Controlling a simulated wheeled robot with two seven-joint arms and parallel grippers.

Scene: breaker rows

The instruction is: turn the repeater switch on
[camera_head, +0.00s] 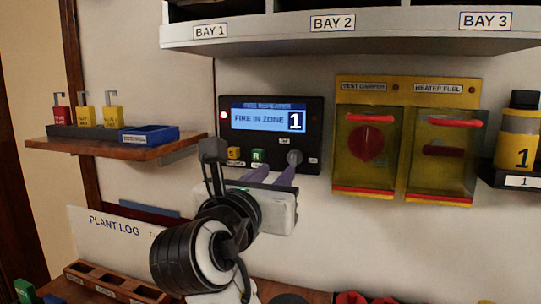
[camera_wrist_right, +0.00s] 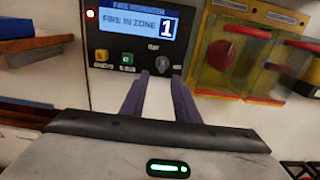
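The fire repeater panel (camera_head: 313,119) is a dark box on the wall with a lit blue screen reading "FIRE IN ZONE 1" and a red light at its left. A grey round switch knob (camera_head: 294,156) sits at its lower right, beside a yellow and a green button. My right gripper (camera_head: 275,173) is just in front of the panel's lower edge, fingers apart. In the right wrist view, the knob (camera_wrist_right: 162,63) shows between and beyond the two purple fingertips (camera_wrist_right: 159,78). I cannot tell if they touch it. My left gripper is out of view.
Two yellow-framed covers, vent damper (camera_head: 371,187) and heater fuel (camera_head: 440,195), are right of the panel. A wooden shelf (camera_head: 70,145) with padlocks and a blue box (camera_head: 150,134) is at left. The bay shelf (camera_head: 390,36) overhangs above. A yellow canister (camera_head: 517,135) is far right.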

